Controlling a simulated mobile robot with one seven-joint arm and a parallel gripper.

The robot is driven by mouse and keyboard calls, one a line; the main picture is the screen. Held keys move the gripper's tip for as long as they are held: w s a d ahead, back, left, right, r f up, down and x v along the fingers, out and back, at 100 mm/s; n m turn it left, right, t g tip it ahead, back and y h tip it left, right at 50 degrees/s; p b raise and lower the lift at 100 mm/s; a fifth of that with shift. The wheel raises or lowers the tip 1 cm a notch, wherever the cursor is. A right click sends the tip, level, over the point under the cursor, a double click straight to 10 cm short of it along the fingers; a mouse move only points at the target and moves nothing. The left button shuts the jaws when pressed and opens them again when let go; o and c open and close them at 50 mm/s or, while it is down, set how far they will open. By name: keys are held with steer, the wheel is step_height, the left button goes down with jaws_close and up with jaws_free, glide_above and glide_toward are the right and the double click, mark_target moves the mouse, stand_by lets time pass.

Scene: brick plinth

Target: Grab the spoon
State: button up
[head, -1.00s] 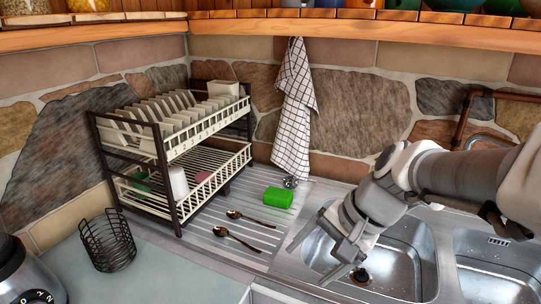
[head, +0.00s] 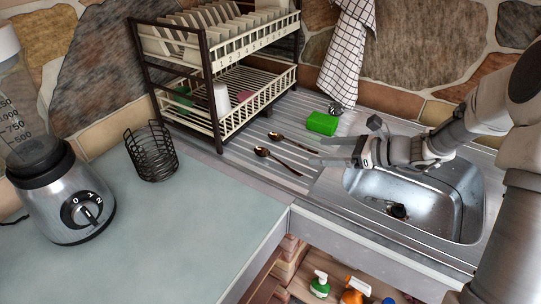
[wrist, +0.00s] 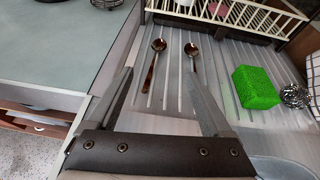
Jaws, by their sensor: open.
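Two dark bronze spoons lie on the ribbed metal drainboard. In the head view the nearer spoon (head: 274,158) lies left of my gripper, and the farther spoon (head: 289,141) lies just behind it. My gripper (head: 325,152) is open and empty, to the right of both spoons, apart from them and above the drainboard. In the wrist view the left spoon (wrist: 154,64) and the right spoon (wrist: 193,60) lie beyond the fingertips of my gripper (wrist: 160,82), bowls pointing away.
A green sponge (head: 322,123) and a steel scourer (head: 335,109) lie behind my gripper. The dish rack (head: 220,140) stands left of the spoons. The sink (head: 440,205) is at right. A wire basket (head: 151,152) and blender (head: 62,195) stand on the left counter.

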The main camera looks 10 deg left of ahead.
steer(key=b, duration=0.1)
glide_toward(257, 151)
steer(key=shift+f, duration=0.1)
steer(key=shift+b+x, duration=0.3)
steer(key=shift+x, duration=2.45)
steer(key=shift+s, duration=0.1)
jaws_close()
